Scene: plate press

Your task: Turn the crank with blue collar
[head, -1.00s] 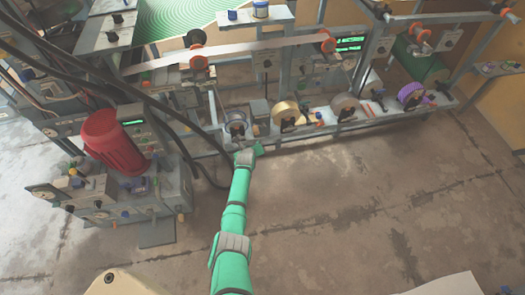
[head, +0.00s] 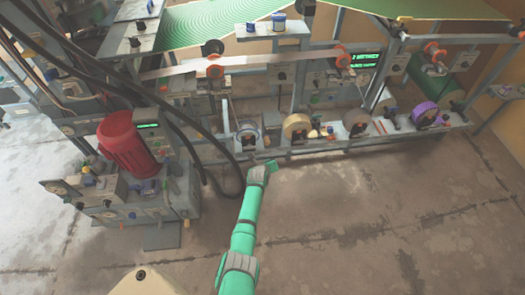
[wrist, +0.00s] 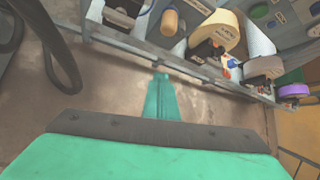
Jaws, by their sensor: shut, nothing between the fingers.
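My gripper (head: 272,166) is low in front of the long machine's lower shelf, close to its front rail but apparently apart from it. It is shut and empty. In the wrist view the teal gripper (wrist: 161,98) points toward the shelf rail. I cannot single out a crank with a blue collar for sure. A small blue part (head: 330,130) shows on the shelf right of the tan roll, and a blue-tipped part (wrist: 231,63) shows beside the cream roll in the wrist view. Both are too small to tell whether either is a collar.
The lower shelf carries a tan roll (head: 297,128), a brown roll (head: 356,121) and a purple roll (head: 425,114). A red motor (head: 127,147) stands on the left unit. Dark cables (head: 205,150) hang left of my arm. The concrete floor (head: 370,225) in front is open.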

